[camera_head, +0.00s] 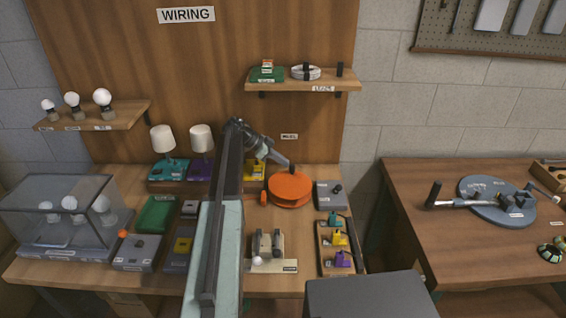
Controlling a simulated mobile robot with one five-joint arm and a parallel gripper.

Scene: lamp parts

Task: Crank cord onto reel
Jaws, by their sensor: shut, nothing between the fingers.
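An orange reel (290,190) with a round flat top lies on the main workbench, right of the middle. A small upright orange piece (263,198) stands at its left edge; I cannot tell whether it is the crank handle. My gripper (292,168) is shut and empty, with its tip at or just above the far side of the reel's top. I cannot tell whether it touches the reel. No cord can be made out on the reel at this size. A white coil (306,72), perhaps cord, rests on the upper shelf.
A grey box (330,195) stands close right of the reel, with a tray of coloured parts (324,262) in front. Two lamps (202,140) and a glass case (65,215) are left. A blue disc (497,203) and a black-handled lever (433,194) lie on the right table.

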